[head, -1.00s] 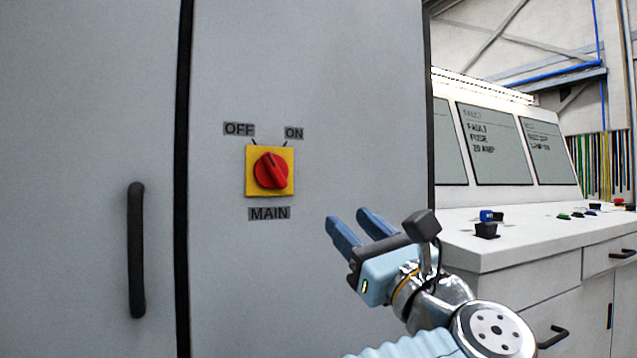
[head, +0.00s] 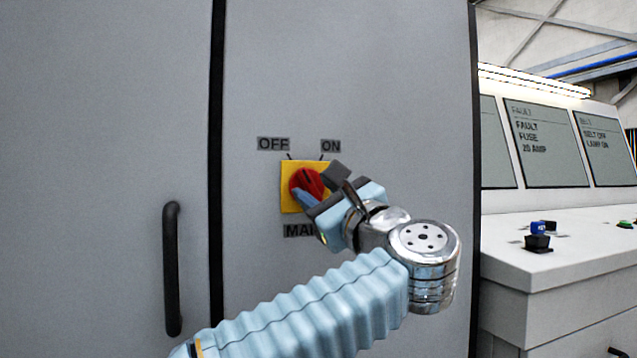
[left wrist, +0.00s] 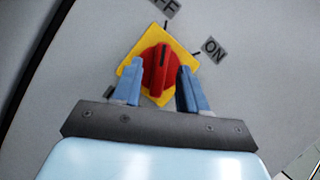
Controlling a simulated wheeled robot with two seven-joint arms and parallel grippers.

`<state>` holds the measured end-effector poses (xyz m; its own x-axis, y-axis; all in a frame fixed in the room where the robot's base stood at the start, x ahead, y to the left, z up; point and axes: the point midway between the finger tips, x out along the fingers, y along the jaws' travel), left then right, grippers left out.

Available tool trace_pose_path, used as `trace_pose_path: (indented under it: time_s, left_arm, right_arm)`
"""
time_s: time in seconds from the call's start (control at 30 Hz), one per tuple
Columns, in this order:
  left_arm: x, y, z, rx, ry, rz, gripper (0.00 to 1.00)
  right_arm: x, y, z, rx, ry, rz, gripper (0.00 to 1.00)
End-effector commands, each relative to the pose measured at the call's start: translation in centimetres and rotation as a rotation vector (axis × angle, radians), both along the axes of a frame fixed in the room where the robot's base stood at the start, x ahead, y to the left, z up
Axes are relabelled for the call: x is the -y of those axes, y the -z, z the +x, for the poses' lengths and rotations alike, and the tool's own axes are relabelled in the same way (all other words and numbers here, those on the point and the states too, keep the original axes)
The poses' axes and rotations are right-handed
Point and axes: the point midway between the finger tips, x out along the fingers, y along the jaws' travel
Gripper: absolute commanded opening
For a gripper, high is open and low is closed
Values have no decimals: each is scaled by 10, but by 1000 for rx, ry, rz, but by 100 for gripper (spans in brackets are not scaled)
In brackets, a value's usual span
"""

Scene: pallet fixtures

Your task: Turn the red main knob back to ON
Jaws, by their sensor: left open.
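The red main knob (head: 307,180) sits on a yellow square plate (head: 289,200) on the grey cabinet door. It also shows in the left wrist view (left wrist: 158,73), where its dark pointer line aims at the OFF mark. The OFF label (head: 273,144) is up and left of it, the ON label (head: 330,146) up and right. My left gripper (left wrist: 160,72) is open, with one blue finger on each side of the knob's lower part. I cannot tell whether the fingers touch it. In the head view the gripper hides the plate's lower right and part of the MAIN label (head: 297,231).
A black door handle (head: 172,268) stands out from the cabinet on the left. To the right is a white console (head: 560,260) with screens (head: 545,143) and a blue-topped switch (head: 538,236). The cabinet face around the plate is otherwise flat and clear.

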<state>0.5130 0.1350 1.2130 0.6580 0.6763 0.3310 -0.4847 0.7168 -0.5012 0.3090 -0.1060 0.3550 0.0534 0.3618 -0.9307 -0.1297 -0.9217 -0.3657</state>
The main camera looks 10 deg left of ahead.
Motion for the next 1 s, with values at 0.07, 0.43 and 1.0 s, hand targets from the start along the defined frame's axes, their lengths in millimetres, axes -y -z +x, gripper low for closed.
trace_pose_path:
  time_s: [0.07, 0.43, 1.0]
  left_arm:
    - [-2, -1, 2, 0, 0, 0, 43]
    - [-2, -1, 2, -1, 0, 1, 23]
    - [-2, 2, 2, -28, 0, 41, 0]
  right_arm:
    - [0, -1, 0, 0, 0, 0, 0]
    - [0, -1, 0, 0, 0, 0, 0]
    - [0, 8, 0, 0, 1, 0, 0]
